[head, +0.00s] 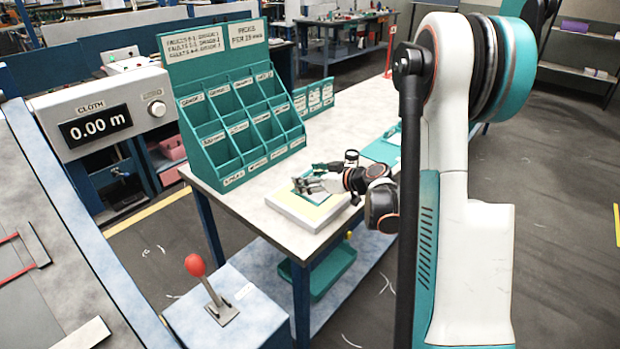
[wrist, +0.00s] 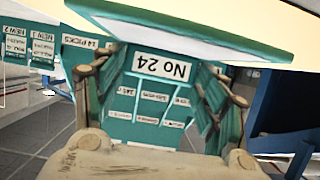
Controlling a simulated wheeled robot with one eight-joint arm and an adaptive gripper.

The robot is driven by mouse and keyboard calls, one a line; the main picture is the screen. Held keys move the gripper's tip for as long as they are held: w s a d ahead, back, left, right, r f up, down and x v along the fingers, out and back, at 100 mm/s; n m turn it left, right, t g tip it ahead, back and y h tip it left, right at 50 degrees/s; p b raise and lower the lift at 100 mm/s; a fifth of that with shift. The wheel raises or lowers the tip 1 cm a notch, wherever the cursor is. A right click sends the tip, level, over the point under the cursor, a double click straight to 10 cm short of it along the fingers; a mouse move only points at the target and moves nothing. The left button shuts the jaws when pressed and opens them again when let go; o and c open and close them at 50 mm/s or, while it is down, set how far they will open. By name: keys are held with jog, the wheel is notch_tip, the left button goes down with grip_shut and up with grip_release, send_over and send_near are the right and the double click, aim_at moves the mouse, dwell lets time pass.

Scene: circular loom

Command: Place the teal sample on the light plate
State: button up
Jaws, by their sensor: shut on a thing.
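The teal sample (wrist: 162,67), with a white label reading "No 24" upside down, is held between the two worn fingers of my gripper in the wrist view. In the head view my gripper (head: 308,184) is over the light plate (head: 295,212), a pale slab with a yellowish top near the table's front edge. My gripper is shut on the sample and hides part of the plate. Only a little teal shows at the fingers there. I cannot tell whether the sample touches the plate.
A teal compartment rack (head: 238,125) with labelled slots stands behind the plate on the grey table. Small labelled teal holders (head: 313,97) stand to its right. A teal mat (head: 383,148) lies beyond my wrist. A red-knobbed lever (head: 195,265) is in front of the table.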

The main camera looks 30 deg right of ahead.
jog(key=o, duration=1.1)
jog(key=shift+f, duration=0.1)
jog(key=shift+c, duration=0.2)
jog(key=shift+s+d+r+p, duration=0.1)
jog(key=shift+s+r+p, duration=0.15)
jog(key=shift+r+p, duration=0.05)
jog(key=p+v, duration=0.2)
jog(key=v, duration=0.9)
jog(key=shift+s+r, duration=0.1)
jog(key=shift+s, duration=0.1)
